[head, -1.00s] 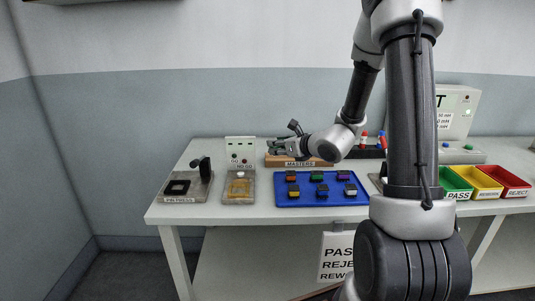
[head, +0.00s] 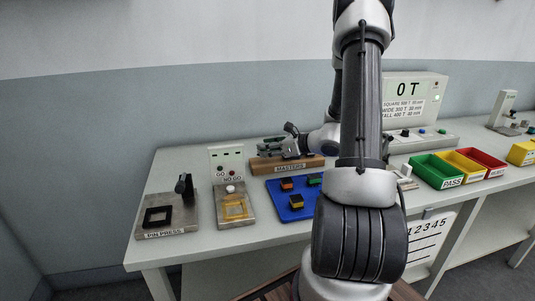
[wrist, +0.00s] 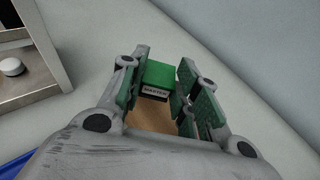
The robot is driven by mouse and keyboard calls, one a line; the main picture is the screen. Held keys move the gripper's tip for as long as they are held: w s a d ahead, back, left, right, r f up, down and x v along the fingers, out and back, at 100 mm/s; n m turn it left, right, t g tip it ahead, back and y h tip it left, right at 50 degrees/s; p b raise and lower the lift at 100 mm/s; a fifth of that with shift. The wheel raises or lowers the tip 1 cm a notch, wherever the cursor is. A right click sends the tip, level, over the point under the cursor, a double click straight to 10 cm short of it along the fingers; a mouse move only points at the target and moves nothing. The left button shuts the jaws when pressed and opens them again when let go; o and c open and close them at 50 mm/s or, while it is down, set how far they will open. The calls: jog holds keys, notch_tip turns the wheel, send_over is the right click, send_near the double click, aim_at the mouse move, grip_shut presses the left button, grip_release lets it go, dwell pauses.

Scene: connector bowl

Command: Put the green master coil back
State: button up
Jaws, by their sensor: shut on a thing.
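The green master coil (wrist: 159,74) sits between the fingers of my gripper (wrist: 157,86) in the wrist view, with a white label on its dark side facing me. My gripper is shut on it. In the head view my gripper (head: 268,148) is over the left end of the wooden masters stand (head: 297,168). The stand's wood (wrist: 148,116) also shows below the coil in the wrist view. I cannot tell whether the coil touches the stand. In the head view the coil is not clearly visible behind the fingers.
A go/no-go gauge (head: 225,160) stands left of the stand, and a pin press (head: 167,218) further left. A blue tray (head: 281,207) with small coils lies in front, partly hidden by my arm. Green (head: 436,170), yellow and red bins and a tester (head: 414,98) are to the right.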

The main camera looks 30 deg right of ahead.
jog(key=shift+f, duration=1)
jog(key=shift+f, duration=0.1)
jog(key=o, duration=0.8)
jog(key=shift+o, duration=0.2)
